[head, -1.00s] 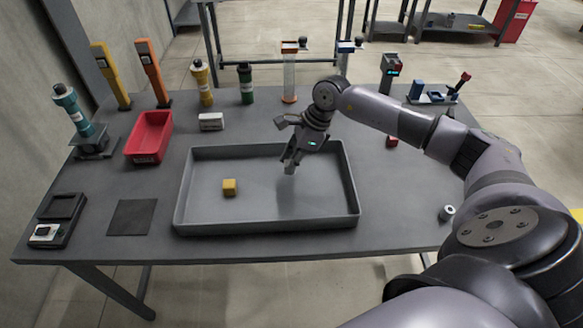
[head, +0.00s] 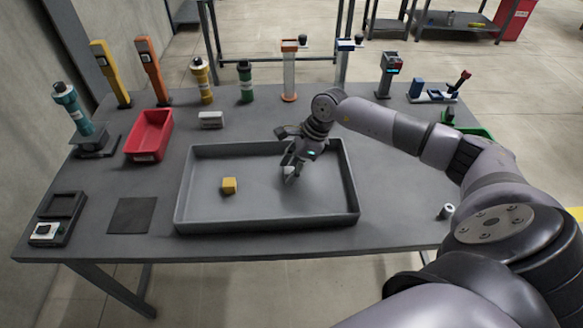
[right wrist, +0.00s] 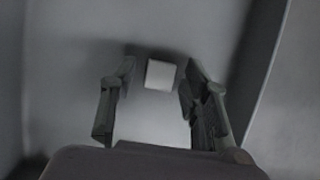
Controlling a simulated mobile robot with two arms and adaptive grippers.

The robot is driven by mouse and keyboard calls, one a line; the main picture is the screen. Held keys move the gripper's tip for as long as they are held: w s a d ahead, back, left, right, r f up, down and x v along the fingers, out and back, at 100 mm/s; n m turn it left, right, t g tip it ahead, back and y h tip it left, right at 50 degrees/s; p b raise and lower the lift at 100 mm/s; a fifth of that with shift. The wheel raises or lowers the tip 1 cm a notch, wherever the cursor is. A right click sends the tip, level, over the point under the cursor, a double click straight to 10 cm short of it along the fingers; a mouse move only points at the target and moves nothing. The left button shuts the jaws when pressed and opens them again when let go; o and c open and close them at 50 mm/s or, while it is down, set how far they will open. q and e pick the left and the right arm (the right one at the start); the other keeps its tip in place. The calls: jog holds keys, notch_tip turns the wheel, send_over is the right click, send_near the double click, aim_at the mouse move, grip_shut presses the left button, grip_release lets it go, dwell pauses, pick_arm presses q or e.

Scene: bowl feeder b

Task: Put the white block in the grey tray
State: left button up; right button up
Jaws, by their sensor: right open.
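The grey tray (head: 268,226) lies in the middle of the table. My right gripper (head: 291,175) is low inside the tray's right half, pointing down. In the right wrist view the white block (right wrist: 160,75) sits on the tray floor, between and just beyond the tips of the open fingers (right wrist: 155,85). A gap shows on both sides of it, so the fingers do not hold it. In the head view the fingers mostly hide the block. My left gripper is in neither view.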

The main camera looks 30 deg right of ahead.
jog(key=shift+r, duration=0.15)
jog(key=b+v, duration=0.2)
jog(key=v, duration=1)
dwell(0.3)
